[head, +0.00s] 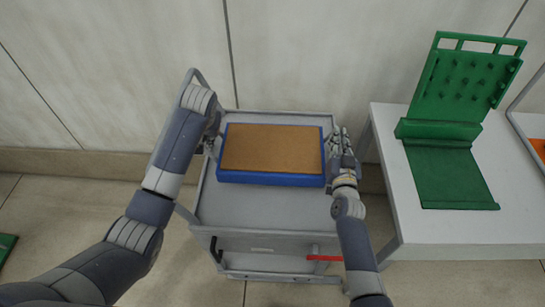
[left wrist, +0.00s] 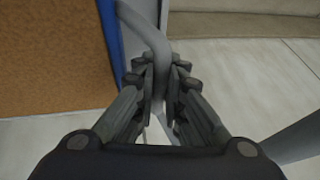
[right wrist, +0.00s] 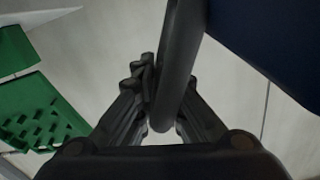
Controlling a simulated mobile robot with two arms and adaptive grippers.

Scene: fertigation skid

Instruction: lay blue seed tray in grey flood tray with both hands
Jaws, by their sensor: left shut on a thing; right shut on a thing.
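The blue seed tray (head: 270,179), filled with a flat brown surface, is level over the back of a grey cart top (head: 265,208). I cannot tell whether it touches the top. My left gripper (head: 212,138) is at the tray's left end, shut on a grey handle loop (left wrist: 155,42) beside the blue wall (left wrist: 108,30). My right gripper (head: 335,155) is at the right end, shut on a dark handle loop (right wrist: 174,75), with the tray's dark blue side (right wrist: 265,40) close by. I cannot make out a separate grey flood tray.
A white table (head: 440,230) stands to the right of the cart, carrying a green folded stand (head: 450,175). An orange item (head: 538,146) shows at the right edge. The wall is close behind the cart. The front of the cart top is bare.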

